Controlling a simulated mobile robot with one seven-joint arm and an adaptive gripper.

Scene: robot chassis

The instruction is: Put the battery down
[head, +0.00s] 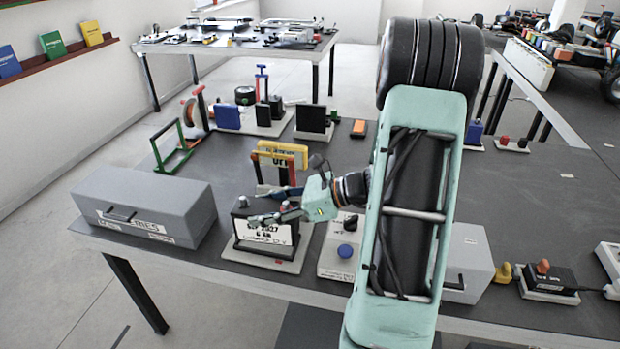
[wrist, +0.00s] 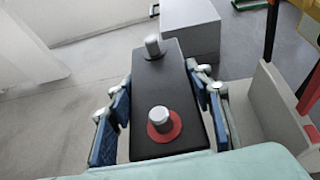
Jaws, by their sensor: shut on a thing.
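The battery (head: 265,236) is a dark block with a white label reading "SEP 2027 6 AH". In the head view it is upright at the front edge of the workbench, at a light flat base plate (head: 262,260). I cannot tell whether its underside touches the plate. My gripper (head: 277,205) is shut on the battery from above. In the wrist view the black battery top (wrist: 165,85) lies between the blue finger pads, with two metal terminals, the nearer one ringed in red. The pads hide parts of its sides.
A grey drawer box (head: 150,205) stands close to the left. A pale unit with a blue knob (head: 345,251) is close to the right. A yellow-and-red frame (head: 280,155) stands behind. Bare bench top (head: 225,165) shows behind the grey box. The front bench edge is near.

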